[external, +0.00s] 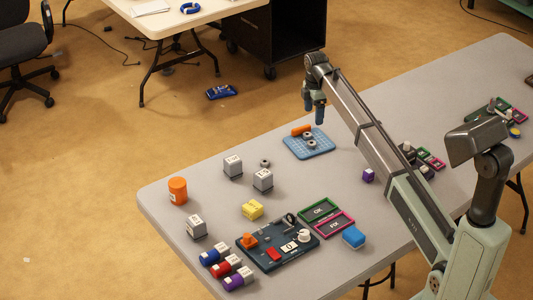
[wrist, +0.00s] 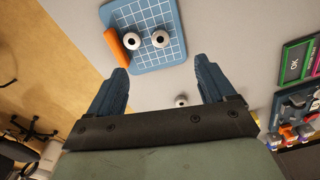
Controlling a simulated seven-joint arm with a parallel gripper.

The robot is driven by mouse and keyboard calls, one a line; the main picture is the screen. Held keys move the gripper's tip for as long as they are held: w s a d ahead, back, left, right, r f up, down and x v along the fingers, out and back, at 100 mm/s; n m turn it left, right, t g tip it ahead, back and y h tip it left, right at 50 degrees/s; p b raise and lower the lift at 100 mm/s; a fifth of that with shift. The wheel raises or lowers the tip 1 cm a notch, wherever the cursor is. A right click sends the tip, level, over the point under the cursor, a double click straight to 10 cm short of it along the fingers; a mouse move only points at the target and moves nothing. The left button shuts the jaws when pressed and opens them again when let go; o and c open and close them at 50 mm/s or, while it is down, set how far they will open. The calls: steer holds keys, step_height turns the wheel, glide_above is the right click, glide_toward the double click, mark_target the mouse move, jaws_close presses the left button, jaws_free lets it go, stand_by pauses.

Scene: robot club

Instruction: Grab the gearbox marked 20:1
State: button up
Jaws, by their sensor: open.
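Three grey gearbox-like blocks with white labels stand on the table in the external view: a far-left one (external: 233,167), one to its right (external: 263,180) and a nearer one (external: 196,226). Their label text is too small to read, so I cannot tell which is marked 20:1. My gripper (external: 314,112) is raised above the table near the blue grid mat (external: 308,154), apart from the blocks. In the wrist view my gripper (wrist: 161,66) is open with nothing between its blue fingers. I cannot make out the grey blocks there.
An orange cylinder (external: 178,190), yellow block (external: 252,209), dark board (external: 277,262), OK tray (external: 320,210), FIX tray (external: 335,224), blue block (external: 354,237) and several coloured motors (external: 226,266) occupy the left half.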

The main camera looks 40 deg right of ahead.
steer(key=r+n, duration=0.1)
steer(key=n, duration=0.1)
glide_above(233, 159)
step_height(233, 159, down, 12)
steer(key=shift+f, duration=0.25)
steer(key=shift+c, duration=0.5)
steer(key=c, duration=1.1)
